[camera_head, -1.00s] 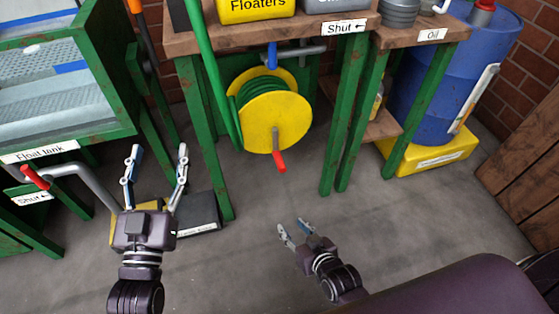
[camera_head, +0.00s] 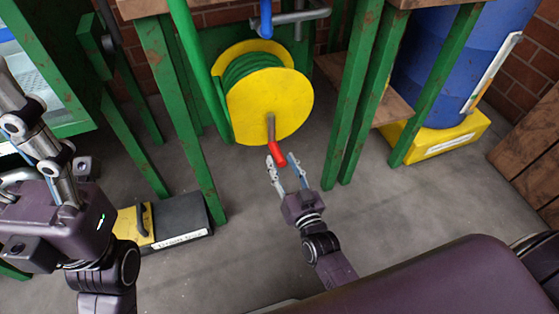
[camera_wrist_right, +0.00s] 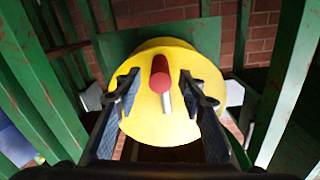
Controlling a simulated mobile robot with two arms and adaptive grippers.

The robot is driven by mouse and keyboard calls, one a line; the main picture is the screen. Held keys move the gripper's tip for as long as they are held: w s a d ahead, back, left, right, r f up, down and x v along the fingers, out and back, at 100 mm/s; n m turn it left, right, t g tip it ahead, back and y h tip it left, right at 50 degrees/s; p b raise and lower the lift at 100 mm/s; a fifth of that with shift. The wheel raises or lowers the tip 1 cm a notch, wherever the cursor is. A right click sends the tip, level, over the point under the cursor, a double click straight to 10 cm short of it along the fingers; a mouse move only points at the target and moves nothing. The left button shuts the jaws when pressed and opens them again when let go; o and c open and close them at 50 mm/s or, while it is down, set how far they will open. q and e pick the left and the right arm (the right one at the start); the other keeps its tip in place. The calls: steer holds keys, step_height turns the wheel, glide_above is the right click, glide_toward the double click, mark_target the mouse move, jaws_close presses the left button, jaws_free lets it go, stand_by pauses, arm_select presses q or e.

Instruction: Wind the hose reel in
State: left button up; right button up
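The hose reel (camera_head: 265,100) has yellow discs with green hose wound between them and hangs under the bench. Its crank has a grey arm and a red handle (camera_head: 277,153) at the lower front. My right gripper (camera_head: 281,162) is open just below the red handle. In the right wrist view the red handle (camera_wrist_right: 160,76) stands between the two spread fingers (camera_wrist_right: 160,92), with a gap on both sides. My left gripper (camera_head: 55,150) is large at the left edge; its fingers are partly visible, and its opening is unclear.
Green bench legs (camera_head: 358,95) stand right of the reel, others to its left. A blue barrel (camera_head: 445,70) stands on a yellow base (camera_head: 435,140) at the right. A black and yellow box (camera_head: 180,222) lies on the floor. The floor before the reel is clear.

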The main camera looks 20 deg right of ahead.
steer(key=shift+w+b, duration=0.3)
steer(key=shift+w, duration=0.85)
jaws_close()
